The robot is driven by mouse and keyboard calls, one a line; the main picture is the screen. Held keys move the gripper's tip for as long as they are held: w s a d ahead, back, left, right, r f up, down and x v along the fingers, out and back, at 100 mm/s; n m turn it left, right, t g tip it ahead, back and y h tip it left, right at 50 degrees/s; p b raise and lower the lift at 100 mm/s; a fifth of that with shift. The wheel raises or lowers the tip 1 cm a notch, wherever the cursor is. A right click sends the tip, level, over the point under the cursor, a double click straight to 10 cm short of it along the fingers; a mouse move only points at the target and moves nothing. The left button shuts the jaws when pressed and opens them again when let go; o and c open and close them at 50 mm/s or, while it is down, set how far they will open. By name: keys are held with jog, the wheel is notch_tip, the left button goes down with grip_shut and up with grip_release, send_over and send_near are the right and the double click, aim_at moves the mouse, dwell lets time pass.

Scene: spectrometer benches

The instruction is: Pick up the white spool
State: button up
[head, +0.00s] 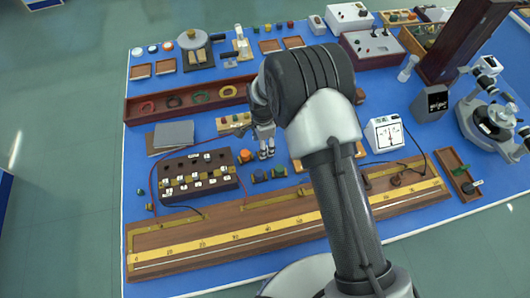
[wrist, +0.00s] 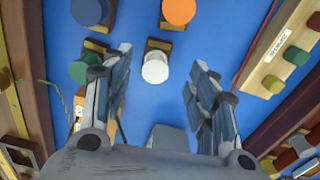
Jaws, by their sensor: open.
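The white spool (wrist: 155,68) is a small white cylinder on a dark wooden base, seen in the wrist view between the lines of my two fingers. It is nearer the left finger, and I cannot tell the height gap. My gripper (wrist: 160,58) is open and empty. In the head view my gripper (head: 266,154) points down over the blue bench; I cannot make out the white spool there, as the gripper and arm cover that area.
An orange spool (wrist: 179,11), a blue one (wrist: 90,10) and a green one (wrist: 84,67) stand close around. A wooden block with coloured knobs (wrist: 282,55) is at the right. A long wooden ruler board (head: 235,234) and a switch box (head: 195,175) lie near in the head view.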

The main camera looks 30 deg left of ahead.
jog(key=f, duration=0.4)
jog(key=shift+d+b, duration=0.35)
jog(key=shift+c, duration=0.2)
grip_shut()
